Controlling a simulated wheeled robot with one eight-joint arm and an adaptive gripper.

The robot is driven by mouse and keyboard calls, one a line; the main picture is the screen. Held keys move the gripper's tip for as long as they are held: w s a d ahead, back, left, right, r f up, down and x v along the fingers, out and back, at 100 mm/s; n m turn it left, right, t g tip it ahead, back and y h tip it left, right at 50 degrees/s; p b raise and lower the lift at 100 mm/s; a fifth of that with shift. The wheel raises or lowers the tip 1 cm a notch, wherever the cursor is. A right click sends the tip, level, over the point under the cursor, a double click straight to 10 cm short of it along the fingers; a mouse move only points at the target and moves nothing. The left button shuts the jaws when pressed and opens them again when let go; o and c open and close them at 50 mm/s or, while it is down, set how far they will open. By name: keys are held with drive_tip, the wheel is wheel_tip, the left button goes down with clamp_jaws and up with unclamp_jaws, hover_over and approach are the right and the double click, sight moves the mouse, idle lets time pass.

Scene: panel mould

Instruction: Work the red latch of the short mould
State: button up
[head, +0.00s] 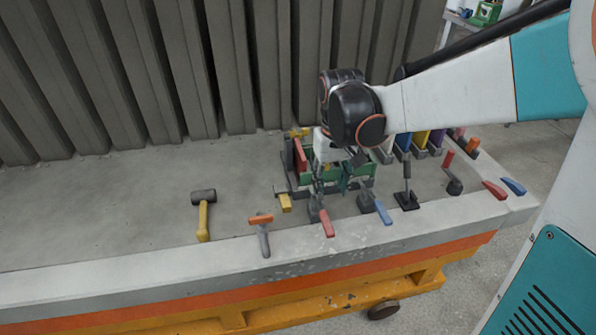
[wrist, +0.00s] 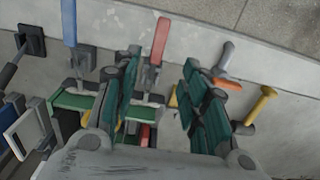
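The short mould is a green and grey frame (head: 365,172) on the bench, partly hidden by my arm. Its green bar shows in the wrist view (wrist: 75,102). A latch with a red handle (head: 327,223) stands at its front side; in the wrist view the red handle (wrist: 160,40) points up the picture. My gripper (head: 335,183) points down over the mould, behind the red handle. In the wrist view its dark green fingers (wrist: 161,62) are spread wide and empty. The red handle appears in the gap between them, but contact is not visible.
A blue handle (head: 383,212) stands to the right of the red one, and a yellow handle (head: 285,203) to the left. A black-based lever (head: 406,195) stands further right. The bench's far left is clear.

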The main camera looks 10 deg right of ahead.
sight(327, 223)
wheel_tip(327, 223, down, 13)
drive_tip(key=b, duration=0.5)
drive_tip(key=shift+f, duration=0.2)
drive_tip(key=shift+s, duration=0.1)
clamp_jaws()
